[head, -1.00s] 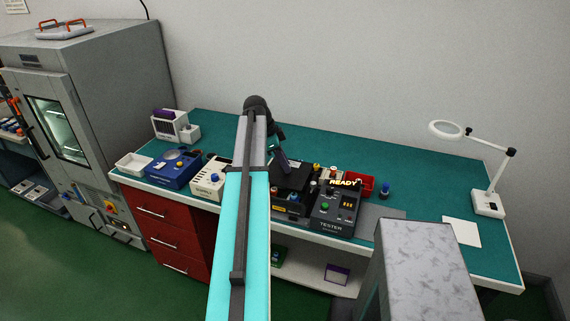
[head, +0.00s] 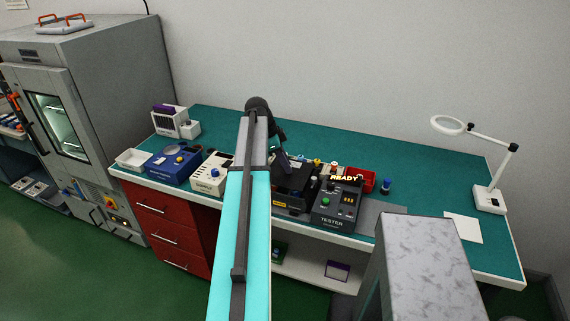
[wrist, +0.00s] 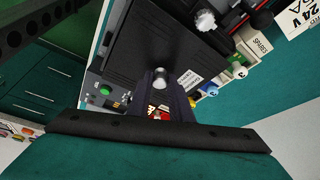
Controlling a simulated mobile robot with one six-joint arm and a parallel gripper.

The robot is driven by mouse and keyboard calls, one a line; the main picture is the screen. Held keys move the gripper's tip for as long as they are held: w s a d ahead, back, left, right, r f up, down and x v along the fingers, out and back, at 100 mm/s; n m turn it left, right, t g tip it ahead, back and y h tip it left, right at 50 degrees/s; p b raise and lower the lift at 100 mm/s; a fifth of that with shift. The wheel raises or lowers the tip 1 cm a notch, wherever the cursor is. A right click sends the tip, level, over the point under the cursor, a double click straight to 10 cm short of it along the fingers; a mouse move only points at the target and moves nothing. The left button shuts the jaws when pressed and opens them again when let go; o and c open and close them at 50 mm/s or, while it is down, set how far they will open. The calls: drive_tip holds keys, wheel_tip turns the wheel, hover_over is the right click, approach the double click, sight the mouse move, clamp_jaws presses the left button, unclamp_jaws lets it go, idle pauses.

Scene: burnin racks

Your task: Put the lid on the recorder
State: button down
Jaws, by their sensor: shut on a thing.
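The lid is a flat black plate with a pale round knob, seen large in the wrist view (wrist: 125,45). My gripper (wrist: 160,82) is shut on it at the knob. In the head view the lid (head: 297,178) shows dark beside my gripper (head: 284,168), over the recorder (head: 292,203), a dark box on the bench left of the tester. My arm hides part of the recorder and the lid covers its top. I cannot tell whether the lid touches the recorder or is level with it.
The black tester (head: 338,205) with a READY sign stands close on the right. A red bin (head: 367,180) and a blue-capped item (head: 386,186) are behind it. A white unit (head: 210,175) and a blue unit (head: 172,165) stand left.

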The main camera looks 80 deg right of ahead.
drive_tip(key=shift+f+b, duration=0.35)
drive_tip(key=shift+f, duration=0.5)
drive_tip(key=shift+f+b, duration=0.5)
drive_tip(key=shift+b, duration=0.1)
idle(2.4)
idle(0.3)
drive_tip(key=c, duration=1.5)
unclamp_jaws()
drive_tip(key=shift+r, duration=0.15)
drive_tip(key=shift+s+r+p, duration=0.1)
drive_tip(key=shift+r+p, duration=0.95)
drive_tip(key=shift+r, duration=1.35)
drive_tip(key=shift+r, duration=0.1)
